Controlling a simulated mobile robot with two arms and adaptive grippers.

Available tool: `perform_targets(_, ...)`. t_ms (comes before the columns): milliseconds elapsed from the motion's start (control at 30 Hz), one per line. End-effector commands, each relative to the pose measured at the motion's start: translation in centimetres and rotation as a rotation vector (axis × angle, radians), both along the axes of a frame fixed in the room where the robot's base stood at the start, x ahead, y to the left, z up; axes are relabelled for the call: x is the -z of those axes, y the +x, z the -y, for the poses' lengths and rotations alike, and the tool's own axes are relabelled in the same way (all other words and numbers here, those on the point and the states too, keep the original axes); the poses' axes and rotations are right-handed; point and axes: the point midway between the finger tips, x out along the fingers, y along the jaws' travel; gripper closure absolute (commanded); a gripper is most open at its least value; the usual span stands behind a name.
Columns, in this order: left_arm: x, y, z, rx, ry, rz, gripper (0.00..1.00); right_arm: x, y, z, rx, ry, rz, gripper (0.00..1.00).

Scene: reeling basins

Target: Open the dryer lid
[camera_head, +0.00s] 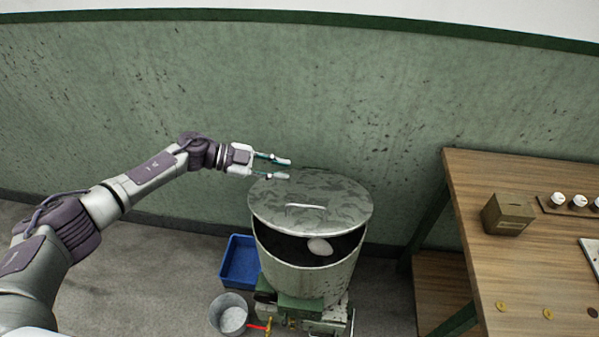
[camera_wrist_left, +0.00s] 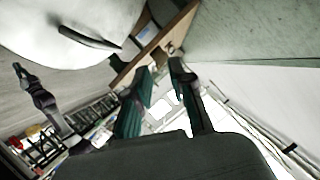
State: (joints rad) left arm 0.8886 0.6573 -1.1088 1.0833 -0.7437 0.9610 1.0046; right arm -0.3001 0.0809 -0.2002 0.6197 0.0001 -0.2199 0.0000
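The dryer (camera_head: 310,268) is a round pale metal drum on a green base. Its round grey lid (camera_head: 330,187) has a bar handle (camera_head: 306,206) and sits tilted, with a gap at the near side. A white rounded thing (camera_head: 320,246) shows inside. My left gripper (camera_head: 283,168) is open and empty, just beyond the lid's far left edge. In the left wrist view my left gripper (camera_wrist_left: 160,88) shows two spread fingers, with the lid (camera_wrist_left: 65,25) and its handle (camera_wrist_left: 90,38) at upper left. A dark jointed shape at the left there looks like my right arm; its fingers are too small to read.
A wooden table (camera_head: 520,265) stands at the right with a small box (camera_head: 508,214) and several white knobs. A blue bin (camera_head: 241,262) and a metal bucket (camera_head: 229,314) stand on the floor left of the dryer. A green wall (camera_head: 330,100) rises close behind.

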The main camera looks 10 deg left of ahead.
Motion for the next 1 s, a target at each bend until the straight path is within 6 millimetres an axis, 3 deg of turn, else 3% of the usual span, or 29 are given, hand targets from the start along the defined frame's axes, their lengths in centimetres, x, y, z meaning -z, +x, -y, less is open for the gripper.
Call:
perform_targets(100,-0.7,-0.4,-1.8,-0.001,-0.001,-0.001,0.77,0.0,0.0,0.0,0.000,0.000,0.000,1.00)
perform_targets(267,-1.1,-0.7,-3.0,0.001,0.000,0.000,0.77,0.0,0.0,-0.1,0.000,0.001,0.000,1.00)
perform_targets(767,-1.2,-0.8,-3.2,0.003,-0.001,-0.001,0.77,0.0,0.0,-0.1,0.001,0.001,0.000,1.00)
perform_targets(867,-1.1,-0.9,-2.5,-0.003,-0.014,0.006,0.77,0.0,0.0,-0.1,0.001,0.001,0.000,1.00)
perform_targets(1000,-1.1,-1.1,1.6,-0.074,-0.114,0.062,0.77,0.0,0.0,-0.1,0.001,0.001,0.000,1.00)
